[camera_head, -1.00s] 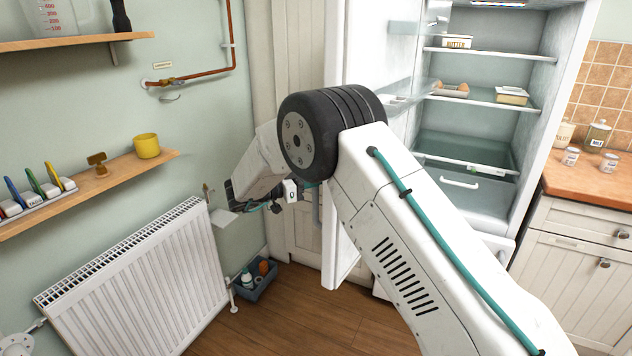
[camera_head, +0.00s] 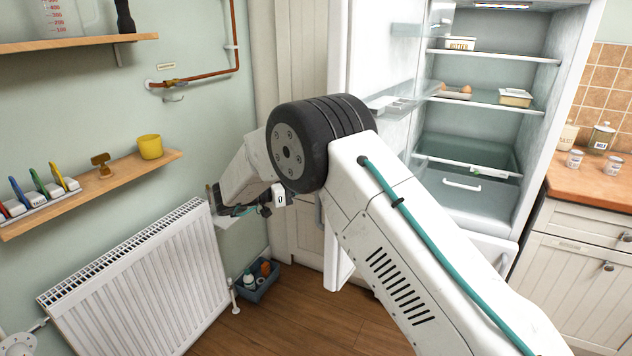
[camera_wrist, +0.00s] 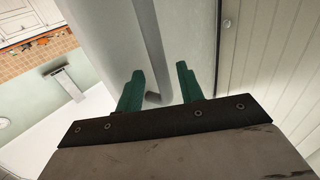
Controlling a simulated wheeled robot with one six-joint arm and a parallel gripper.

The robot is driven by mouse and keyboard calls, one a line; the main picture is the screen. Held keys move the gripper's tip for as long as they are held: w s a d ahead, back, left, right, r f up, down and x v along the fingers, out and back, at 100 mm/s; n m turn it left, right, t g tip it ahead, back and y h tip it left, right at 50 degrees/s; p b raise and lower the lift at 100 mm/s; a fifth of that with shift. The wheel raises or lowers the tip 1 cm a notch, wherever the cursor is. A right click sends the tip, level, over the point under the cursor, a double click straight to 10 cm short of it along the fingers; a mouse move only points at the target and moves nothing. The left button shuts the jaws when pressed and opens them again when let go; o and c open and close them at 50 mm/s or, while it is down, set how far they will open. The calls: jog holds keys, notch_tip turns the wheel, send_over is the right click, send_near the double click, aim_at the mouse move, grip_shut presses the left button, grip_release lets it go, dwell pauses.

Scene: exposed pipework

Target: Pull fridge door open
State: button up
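The fridge (camera_head: 480,130) stands open at the right in the head view. Its white door (camera_head: 366,45) is swung out to the left, showing clear racks (camera_head: 395,103) on its inner side. My arm hides much of the door's lower part. In the wrist view the door's outer face (camera_wrist: 190,25) fills the middle, with a long grey handle (camera_wrist: 148,40) on it. My gripper (camera_wrist: 158,68) has its two green fingers apart, near the handle's end, which shows in the gap between them. I cannot tell whether they touch it.
A white radiator (camera_head: 140,285) and a wooden shelf (camera_head: 95,192) with a yellow cup (camera_head: 150,146) are on the left wall. A grey caddy (camera_head: 258,280) stands on the floor by the radiator. A counter (camera_head: 595,180) is at the right. Wooden floor shows in the lower middle.

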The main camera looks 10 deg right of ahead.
jog(key=a, duration=0.4)
jog(key=shift+s, duration=0.4)
